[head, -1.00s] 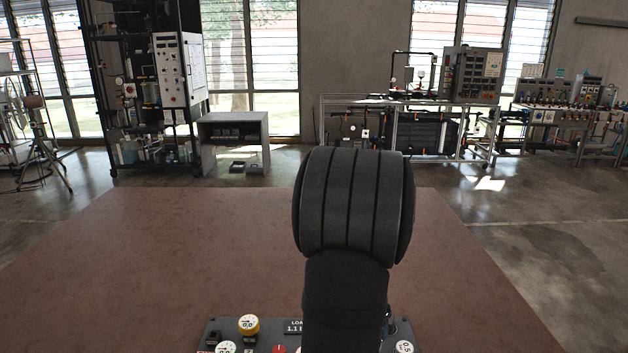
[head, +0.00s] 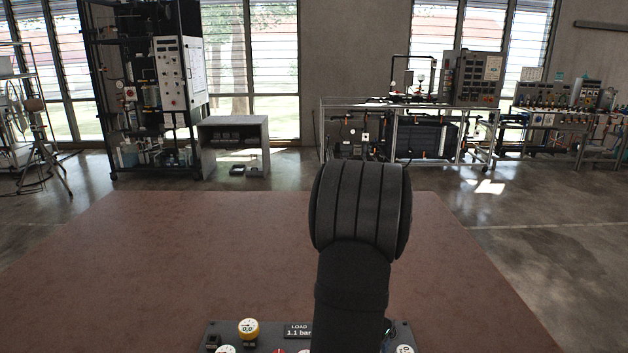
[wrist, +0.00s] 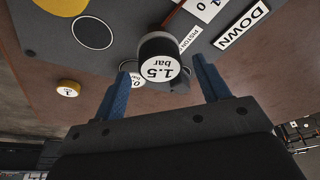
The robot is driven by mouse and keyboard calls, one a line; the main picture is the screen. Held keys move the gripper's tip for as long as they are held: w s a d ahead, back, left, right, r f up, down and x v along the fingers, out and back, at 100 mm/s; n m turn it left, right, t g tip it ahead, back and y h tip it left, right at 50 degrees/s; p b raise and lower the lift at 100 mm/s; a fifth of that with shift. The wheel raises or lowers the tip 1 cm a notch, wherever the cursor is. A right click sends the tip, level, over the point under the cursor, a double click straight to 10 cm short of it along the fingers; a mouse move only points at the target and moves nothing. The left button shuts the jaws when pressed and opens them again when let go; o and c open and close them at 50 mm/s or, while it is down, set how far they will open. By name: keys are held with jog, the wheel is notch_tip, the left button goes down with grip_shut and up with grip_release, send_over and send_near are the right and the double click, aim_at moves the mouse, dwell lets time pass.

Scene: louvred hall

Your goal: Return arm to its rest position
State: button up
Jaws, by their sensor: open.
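My gripper (wrist: 163,68) shows in the wrist view with its two blue fingers spread apart and nothing clamped between them. A black round knob with a white "1.5 bar" face (wrist: 163,69) appears in the gap between the fingertips; I cannot tell how far beyond them it is. In the head view my dark arm stands right of the middle and hides part of the control panel (head: 213,333). The gripper itself is hidden there. The panel also shows in the wrist view (wrist: 125,15), with a "DOWN" label (wrist: 243,24).
The panel lies at the near edge of a brown tabletop (head: 180,250); the tabletop beyond it is bare. A yellow-rimmed dial (head: 248,328) and a "LOAD 1.1 bar" label (head: 298,330) are on the panel. Equipment racks (head: 150,90) and benches (head: 410,130) stand far back.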

jog(key=shift+x, duration=0.85)
notch_tip(320, 180, up, 4)
jog(key=s+d+r, duration=0.7)
jog(key=s+d, duration=0.1)
jog(key=s+d+f+m+g, duration=0.1)
jog(key=s+d+f+m, duration=0.3)
jog(key=s, duration=0.6)
jog(key=shift+h, duration=0.4)
jog(key=w+a+f, duration=0.4)
jog(key=w, duration=0.1)
jog(key=w+a+f, duration=0.2)
jog(key=w+f, duration=0.1)
jog(key=shift+w+a, duration=0.1)
jog(key=shift+a, duration=0.05)
jog(key=shift+w+a+f+m, duration=0.3)
jog(key=shift+w+a+f, duration=0.1)
jog(key=shift+w+f, duration=0.15)
jog(key=shift+r, duration=0.1)
